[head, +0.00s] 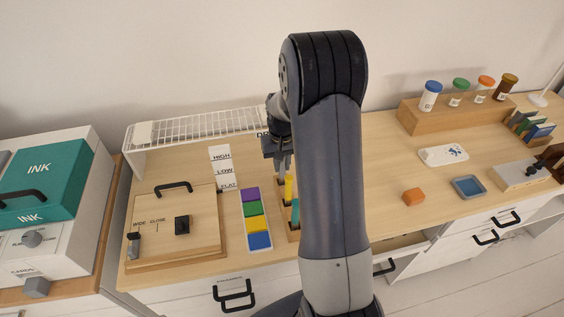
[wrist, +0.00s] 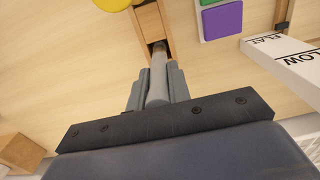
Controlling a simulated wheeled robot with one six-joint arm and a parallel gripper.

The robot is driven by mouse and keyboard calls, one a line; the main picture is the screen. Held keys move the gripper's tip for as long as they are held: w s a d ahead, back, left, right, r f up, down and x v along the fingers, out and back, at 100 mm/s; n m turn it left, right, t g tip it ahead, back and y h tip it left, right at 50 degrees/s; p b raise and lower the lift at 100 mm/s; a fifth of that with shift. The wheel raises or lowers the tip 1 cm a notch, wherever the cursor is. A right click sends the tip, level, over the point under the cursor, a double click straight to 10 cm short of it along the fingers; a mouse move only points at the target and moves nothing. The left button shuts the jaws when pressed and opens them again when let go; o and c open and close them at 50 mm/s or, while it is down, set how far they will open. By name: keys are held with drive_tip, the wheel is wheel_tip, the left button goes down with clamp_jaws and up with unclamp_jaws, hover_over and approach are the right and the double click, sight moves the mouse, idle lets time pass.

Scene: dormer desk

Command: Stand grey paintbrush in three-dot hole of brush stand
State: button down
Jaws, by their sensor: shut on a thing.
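My gripper (wrist: 156,80) is shut on the grey paintbrush (wrist: 158,64), which shows as a grey rod between the fingers in the wrist view. The brush's far end meets a dark square opening at the near end of the wooden brush stand (wrist: 149,22); how deep it sits I cannot tell. The dot marks are not readable. In the head view my gripper (head: 282,158) is over the far end of the stand (head: 291,226), and my arm hides part of it. A yellow brush (head: 289,190) and a teal brush (head: 295,213) stand nearer the front.
Left of the stand lies a strip of coloured blocks (head: 257,224), with HIGH/LOW/FLAT cards (head: 222,168) behind. A white wire rack (head: 195,127) stands at the back.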

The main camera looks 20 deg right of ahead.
drive_tip(key=c, duration=1.2)
unclamp_jaws()
drive_tip(key=shift+c, duration=0.2)
drive_tip(key=shift+r, duration=0.1)
wheel_tip(320, 180, up, 11)
drive_tip(key=shift+f, duration=0.15)
drive_tip(key=shift+f, duration=0.1)
wheel_tip(320, 180, down, 10)
drive_tip(key=shift+p, duration=0.4)
drive_tip(key=shift+r+p, duration=0.95)
drive_tip(key=shift+r, duration=0.55)
